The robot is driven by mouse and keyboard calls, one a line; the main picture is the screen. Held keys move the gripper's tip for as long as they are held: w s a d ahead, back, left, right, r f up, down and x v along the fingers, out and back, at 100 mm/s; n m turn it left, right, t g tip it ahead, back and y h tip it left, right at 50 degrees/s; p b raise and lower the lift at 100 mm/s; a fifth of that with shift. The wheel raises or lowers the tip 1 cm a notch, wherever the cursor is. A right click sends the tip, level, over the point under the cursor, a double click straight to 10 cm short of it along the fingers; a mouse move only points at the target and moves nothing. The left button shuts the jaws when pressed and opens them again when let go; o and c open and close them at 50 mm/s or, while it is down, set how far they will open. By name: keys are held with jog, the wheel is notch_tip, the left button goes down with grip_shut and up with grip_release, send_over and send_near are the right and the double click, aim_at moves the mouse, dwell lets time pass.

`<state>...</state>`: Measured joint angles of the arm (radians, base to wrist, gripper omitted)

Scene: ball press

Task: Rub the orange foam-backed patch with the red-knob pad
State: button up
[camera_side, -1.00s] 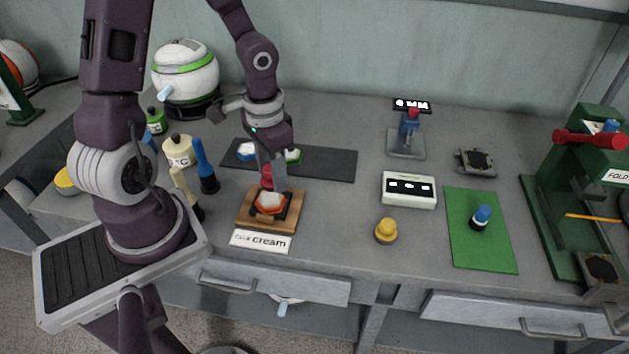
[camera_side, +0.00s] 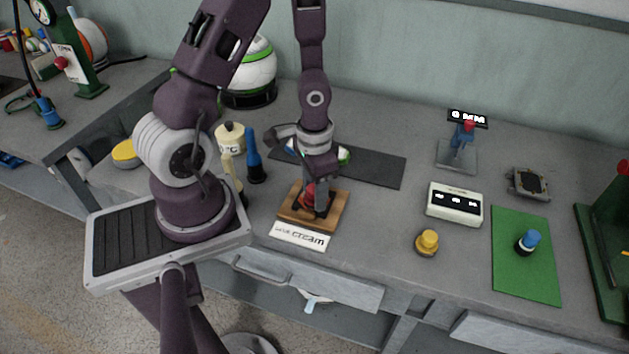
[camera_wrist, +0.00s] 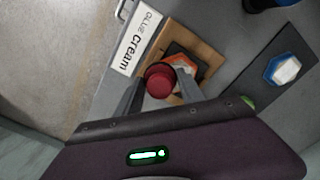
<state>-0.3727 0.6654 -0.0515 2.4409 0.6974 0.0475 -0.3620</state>
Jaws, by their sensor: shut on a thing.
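My gripper (camera_side: 318,192) is shut on the red knob (camera_side: 308,200) of the pad, low over the wooden board (camera_side: 332,220). In the wrist view the red knob (camera_wrist: 160,80) sits between the two fingers of my gripper (camera_wrist: 160,92). The orange patch (camera_wrist: 202,68) shows there on dark backing (camera_wrist: 176,49) on the wooden board (camera_wrist: 206,48), beside and partly behind the knob. In the side view the patch is mostly hidden by my gripper and the knob. The knob hides the pad's underside, so I cannot tell whether it touches the patch.
A "cream" label (camera_side: 300,236) lies in front of the board. Behind is a dark mat (camera_side: 376,168) with a blue-and-white piece (camera_wrist: 282,69) and a green one. Several bottles, including a blue one (camera_side: 254,160), stand left. A yellow-knob piece (camera_side: 427,242) stands right, past bare bench.

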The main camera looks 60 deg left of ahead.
jog(key=shift+f, duration=0.85)
jog(key=shift+w+a+r, duration=0.1)
jog(key=shift+w+a, duration=0.3)
jog(key=shift+a, duration=0.45)
jog(key=shift+c, duration=0.5)
jog(key=shift+w+a, duration=0.25)
jog(key=shift+a, duration=0.4)
jog(key=shift+w+a, duration=0.3)
jog(key=shift+a, duration=0.3)
jog(key=shift+w+a, duration=0.25)
jog(key=shift+a, duration=0.4)
jog(key=shift+s+d, duration=0.4)
jog(key=shift+d, duration=0.55)
jog(key=shift+s+d, duration=0.4)
jog(key=shift+d, duration=0.6)
jog(key=shift+s+d, duration=0.4)
jog(key=shift+d, duration=0.55)
notch_tip(320, 180, up, 3)
jog(key=shift+a+f, duration=0.15)
jog(key=shift+r, duration=2.8)
